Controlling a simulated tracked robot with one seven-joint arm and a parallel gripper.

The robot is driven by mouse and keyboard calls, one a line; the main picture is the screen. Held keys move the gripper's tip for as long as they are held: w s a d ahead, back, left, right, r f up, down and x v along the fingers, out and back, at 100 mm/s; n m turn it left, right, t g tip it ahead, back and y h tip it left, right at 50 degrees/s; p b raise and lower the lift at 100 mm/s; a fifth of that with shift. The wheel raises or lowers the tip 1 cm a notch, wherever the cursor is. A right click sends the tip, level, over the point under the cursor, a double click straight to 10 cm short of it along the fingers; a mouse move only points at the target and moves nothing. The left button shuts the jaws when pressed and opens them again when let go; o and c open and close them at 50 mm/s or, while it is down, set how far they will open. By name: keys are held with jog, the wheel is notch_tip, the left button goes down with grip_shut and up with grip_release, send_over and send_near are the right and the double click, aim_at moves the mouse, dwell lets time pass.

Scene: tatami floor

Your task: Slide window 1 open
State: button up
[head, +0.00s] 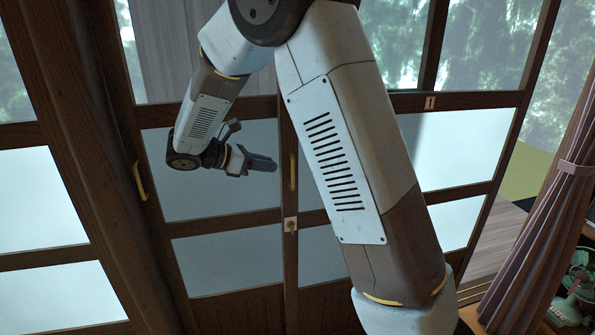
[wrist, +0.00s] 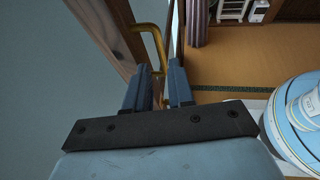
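Window 1 is a dark wood sliding panel with frosted lower panes; its number tag (head: 430,102) sits on the cross rail at the right in the head view. A brass pull handle (head: 292,172) is on its left upright, and a brass handle also shows in the wrist view (wrist: 153,40). My gripper (head: 274,164) points right, just left of that handle. In the wrist view my gripper (wrist: 162,72) is open, with the lower end of the handle seen between or just beyond the fingertips. I cannot tell whether they touch.
A brass latch (head: 291,225) sits low on the meeting uprights. Another brass handle (head: 139,181) is on the left panel's left upright. A purple curtain (head: 545,240) hangs at the right, with green items behind.

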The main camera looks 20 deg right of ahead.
aim_at(298, 169)
jog(key=x, duration=1)
jog(key=shift+d+f, duration=0.15)
jog(key=shift+d, duration=0.2)
jog(key=shift+w, duration=0.1)
grip_shut()
